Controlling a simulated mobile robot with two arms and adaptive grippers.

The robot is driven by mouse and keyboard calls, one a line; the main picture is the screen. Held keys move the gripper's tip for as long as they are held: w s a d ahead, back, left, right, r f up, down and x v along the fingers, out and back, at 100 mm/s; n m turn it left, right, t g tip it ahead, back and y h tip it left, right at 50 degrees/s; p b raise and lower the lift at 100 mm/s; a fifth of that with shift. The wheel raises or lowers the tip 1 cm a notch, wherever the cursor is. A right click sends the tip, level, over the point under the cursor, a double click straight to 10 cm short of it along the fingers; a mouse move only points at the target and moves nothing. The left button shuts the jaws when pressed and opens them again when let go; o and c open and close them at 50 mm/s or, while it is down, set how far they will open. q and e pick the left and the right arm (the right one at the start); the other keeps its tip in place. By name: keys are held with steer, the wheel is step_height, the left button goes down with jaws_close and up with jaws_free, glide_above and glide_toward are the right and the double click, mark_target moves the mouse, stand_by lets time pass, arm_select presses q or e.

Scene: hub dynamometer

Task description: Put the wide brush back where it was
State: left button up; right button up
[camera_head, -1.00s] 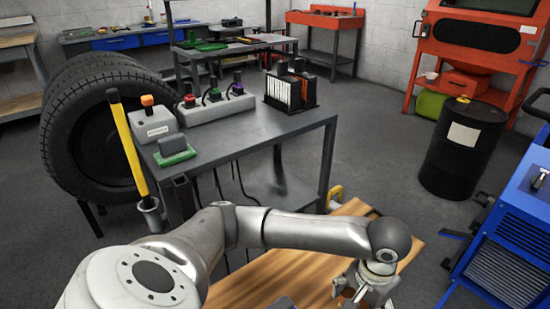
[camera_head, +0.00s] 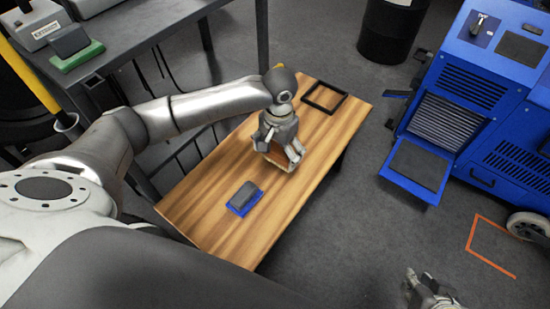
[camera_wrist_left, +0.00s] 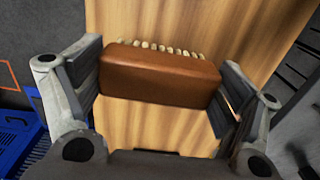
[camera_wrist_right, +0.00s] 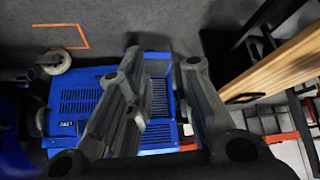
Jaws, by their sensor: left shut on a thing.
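The wide brush, a brown block with a row of pale bristle tufts, is between the fingers of my left gripper (camera_head: 279,150). The left wrist view shows the brush (camera_wrist_left: 158,76) spanning the gap between both finger pads, its bristles at the far side. It is over the wooden table top (camera_head: 205,190); I cannot tell whether it touches the wood. A black square outline frame (camera_head: 324,97) lies empty on the table's far end, beyond the gripper. My right gripper (camera_wrist_right: 163,65) is open and empty, away from the table over the floor side; it partly shows in the head view (camera_head: 425,290).
A grey block on a blue base (camera_head: 244,198) sits on the near part of the table. A blue machine (camera_head: 480,100) with a lowered flap stands to the right. A dark metal bench (camera_head: 150,35) is at the left. An orange floor outline (camera_head: 490,247) is at the lower right.

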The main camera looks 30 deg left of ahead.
mark_target(276, 150)
arm_select(q)
steer(key=w+f, duration=0.1)
steer(key=a+f+b, duration=0.1)
steer(key=w+a+f, duration=0.1)
steer(key=f, duration=0.1)
steer(key=shift+w+b, duration=0.35)
steer(key=shift+b, duration=0.05)
steer(key=shift+w+f, duration=0.1)
step_height(276, 150, down, 3)
steer(key=shift+w+a+f+b, duration=0.1)
steer(key=shift+a+b, duration=0.05)
steer(key=shift+b, duration=0.9)
arm_select(e)
steer(key=w+a+r+t+y, duration=0.1)
steer(key=w+a+r+t, duration=0.1)
steer(key=w+r+t, duration=0.3)
steer(key=w+a+r+t+y, duration=0.2)
steer(key=w+r+t, duration=0.4)
steer(key=r, duration=0.4)
steer(key=shift+a+r+n, duration=0.2)
steer(key=shift+a+n, duration=0.1)
steer(key=shift+a, duration=0.3)
steer(key=shift+w+f, duration=0.1)
arm_select(q)
steer(key=shift+f, duration=0.1)
steer(key=o, duration=0.8)
arm_select(e)
steer(key=shift+f, duration=0.25)
